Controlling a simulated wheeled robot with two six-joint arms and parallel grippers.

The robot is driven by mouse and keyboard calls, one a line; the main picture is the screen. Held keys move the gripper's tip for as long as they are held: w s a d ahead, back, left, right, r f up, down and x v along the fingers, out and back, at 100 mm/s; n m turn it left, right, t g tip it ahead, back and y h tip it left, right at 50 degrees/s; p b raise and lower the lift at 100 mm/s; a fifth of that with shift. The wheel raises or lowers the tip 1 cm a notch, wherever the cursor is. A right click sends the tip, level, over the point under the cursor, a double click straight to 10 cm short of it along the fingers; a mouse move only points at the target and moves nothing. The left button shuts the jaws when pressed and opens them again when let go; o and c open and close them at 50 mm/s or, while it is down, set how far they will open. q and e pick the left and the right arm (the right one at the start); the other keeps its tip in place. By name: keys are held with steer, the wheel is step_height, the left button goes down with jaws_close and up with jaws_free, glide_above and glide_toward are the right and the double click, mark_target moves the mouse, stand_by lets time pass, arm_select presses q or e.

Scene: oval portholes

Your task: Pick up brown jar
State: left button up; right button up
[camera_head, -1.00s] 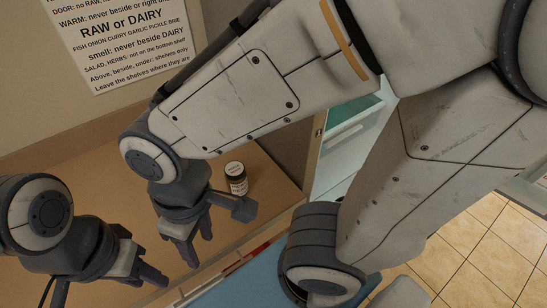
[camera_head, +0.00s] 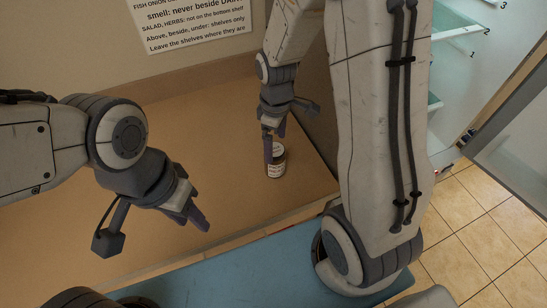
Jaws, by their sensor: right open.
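The brown jar (camera_head: 276,167), small and dark with a pale label and a light lid, stands upright on the tan counter (camera_head: 225,180) near its right end. My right gripper (camera_head: 271,146) points down at the jar. One finger shows just left of the jar's upper part, and the other is partly hidden. The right gripper is open; whether it touches the jar I cannot tell. My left gripper (camera_head: 198,219) hangs over the counter to the left of the jar, with nothing visible in it. Its fingers overlap in this view, so their gap is unclear.
A printed notice (camera_head: 195,22) hangs on the wall behind the counter. At the right, an open cabinet has glass shelves (camera_head: 455,35) with numbers beside them, and its door (camera_head: 515,150) stands open over the tiled floor (camera_head: 470,220). The counter's middle is clear.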

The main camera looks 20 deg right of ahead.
steer(key=shift+a+f+p, duration=0.15)
steer(key=shift+f+p, duration=0.6)
steer(key=shift+f, duration=2.5)
jaws_close()
